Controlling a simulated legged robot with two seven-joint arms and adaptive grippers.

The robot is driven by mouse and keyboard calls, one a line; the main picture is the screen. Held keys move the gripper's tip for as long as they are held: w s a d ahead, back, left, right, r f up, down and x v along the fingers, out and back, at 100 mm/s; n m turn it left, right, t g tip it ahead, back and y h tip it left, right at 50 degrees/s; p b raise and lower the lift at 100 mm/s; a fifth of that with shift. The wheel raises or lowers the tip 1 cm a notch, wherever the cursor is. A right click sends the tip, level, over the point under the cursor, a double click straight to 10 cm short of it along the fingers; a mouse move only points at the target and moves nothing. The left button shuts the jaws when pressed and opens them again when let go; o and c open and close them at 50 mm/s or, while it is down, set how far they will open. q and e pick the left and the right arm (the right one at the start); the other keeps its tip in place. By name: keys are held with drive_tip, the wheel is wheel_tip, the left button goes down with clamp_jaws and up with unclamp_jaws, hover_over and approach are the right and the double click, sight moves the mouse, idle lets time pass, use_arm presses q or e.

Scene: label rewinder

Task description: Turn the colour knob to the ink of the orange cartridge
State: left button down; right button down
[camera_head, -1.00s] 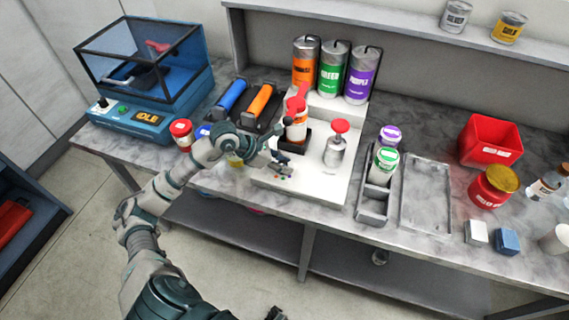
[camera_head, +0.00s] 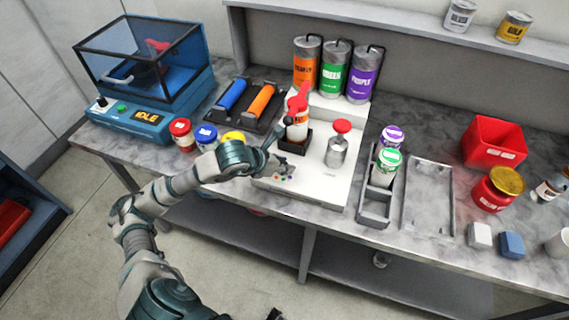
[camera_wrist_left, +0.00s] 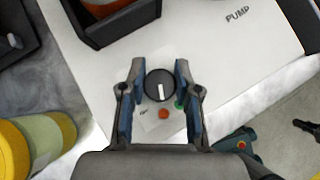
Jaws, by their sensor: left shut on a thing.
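The black colour knob (camera_wrist_left: 160,85) sits between my left gripper's fingers in the left wrist view. Its white pointer runs roughly downward, towards an orange dot (camera_wrist_left: 163,113); a green dot (camera_wrist_left: 181,103) is to the right. My left gripper (camera_wrist_left: 159,98) is shut on the knob; it also shows over the white machine's front left in the head view (camera_head: 276,164). A bottle with an orange label (camera_head: 297,131) stands in a black holder on the machine. Orange, green and purple canisters (camera_head: 306,65) stand behind. A small dark tip, possibly my right gripper (camera_head: 274,314), shows at the bottom edge.
A tray holds a blue roller and an orange roller (camera_head: 262,100). Red, blue and yellow-lidded jars (camera_head: 181,133) stand left of my arm. A red-topped pump (camera_head: 339,140) is right of the knob. A rack (camera_head: 372,209) with purple- and green-lidded bottles stands further right.

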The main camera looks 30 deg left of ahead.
use_arm(q)
drive_tip(key=shift+s+f, duration=0.1)
drive_tip(key=shift+f, duration=0.05)
drive_tip(key=c, duration=0.8)
unclamp_jaws()
drive_tip(key=shift+a, duration=0.15)
use_arm(e)
drive_tip(key=shift+a, duration=0.2)
drive_tip(key=shift+a+f, duration=0.1)
use_arm(q)
drive_tip(key=v, duration=1.2)
drive_tip(key=shift+a, duration=0.1)
use_arm(e)
drive_tip(key=shift+s, duration=0.1)
